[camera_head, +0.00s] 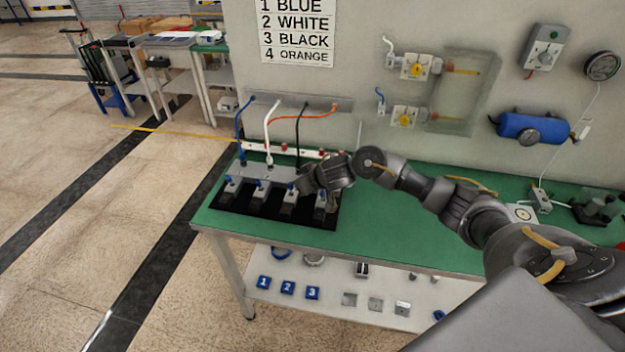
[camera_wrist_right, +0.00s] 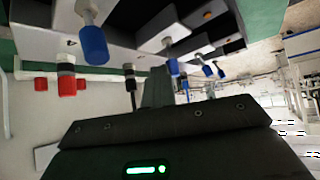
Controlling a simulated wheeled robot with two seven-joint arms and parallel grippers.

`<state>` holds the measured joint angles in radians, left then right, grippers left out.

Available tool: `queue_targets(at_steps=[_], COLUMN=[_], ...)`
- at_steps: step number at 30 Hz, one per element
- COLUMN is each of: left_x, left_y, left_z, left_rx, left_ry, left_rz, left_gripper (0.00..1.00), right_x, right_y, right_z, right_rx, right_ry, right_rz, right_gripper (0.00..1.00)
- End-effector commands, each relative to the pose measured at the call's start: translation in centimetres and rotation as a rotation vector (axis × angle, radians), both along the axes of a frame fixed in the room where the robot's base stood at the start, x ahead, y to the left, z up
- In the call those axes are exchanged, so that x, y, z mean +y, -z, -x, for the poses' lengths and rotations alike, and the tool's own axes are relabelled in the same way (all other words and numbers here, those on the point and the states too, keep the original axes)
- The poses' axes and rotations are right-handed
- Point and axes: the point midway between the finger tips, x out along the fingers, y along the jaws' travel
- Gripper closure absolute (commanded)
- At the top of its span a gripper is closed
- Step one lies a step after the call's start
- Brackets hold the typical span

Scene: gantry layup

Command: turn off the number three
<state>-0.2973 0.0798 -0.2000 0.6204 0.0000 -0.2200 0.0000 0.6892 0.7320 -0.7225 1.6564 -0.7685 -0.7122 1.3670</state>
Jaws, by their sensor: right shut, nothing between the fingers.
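Several grey switch boxes with blue toggles stand in a row on a black mat (camera_head: 245,212) on the green bench. The sign (camera_head: 297,32) lists three as black. The third box from the left (camera_head: 289,201) is just left of my right gripper (camera_head: 306,184); the black cable (camera_head: 299,140) hangs behind it. The fourth box (camera_head: 321,207) is partly hidden by my gripper. In the wrist view, my shut, empty right fingertips (camera_wrist_right: 158,78) are close beside a blue toggle (camera_wrist_right: 172,66); I cannot tell whether they touch. A larger blue toggle (camera_wrist_right: 93,43) is nearer the camera. My left gripper is out of view.
Blue (camera_head: 239,128), white (camera_head: 268,130) and orange (camera_head: 305,116) cables hang from the wall rail (camera_head: 345,104) behind the boxes. A white strip with red parts (camera_head: 262,148) runs along the bench back.

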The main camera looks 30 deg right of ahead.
Motion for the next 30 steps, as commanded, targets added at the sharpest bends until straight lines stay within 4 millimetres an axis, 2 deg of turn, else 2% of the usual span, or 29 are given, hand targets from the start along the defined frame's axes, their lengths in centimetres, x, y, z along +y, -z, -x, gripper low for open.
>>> queue_targets(at_steps=[4,13,30], left_x=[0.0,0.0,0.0], left_y=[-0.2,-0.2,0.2], left_z=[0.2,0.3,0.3], left_rx=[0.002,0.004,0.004], left_ry=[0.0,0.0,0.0], left_rz=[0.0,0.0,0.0], left_gripper=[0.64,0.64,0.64], right_x=[0.5,0.2,-0.8], right_y=[0.2,0.1,0.8], right_z=[0.5,0.4,-0.7], right_rx=[-0.052,-0.051,-0.051], right_ry=[-0.003,0.001,0.001], right_rz=[0.045,0.044,0.044], right_gripper=[1.0,1.0,1.0])
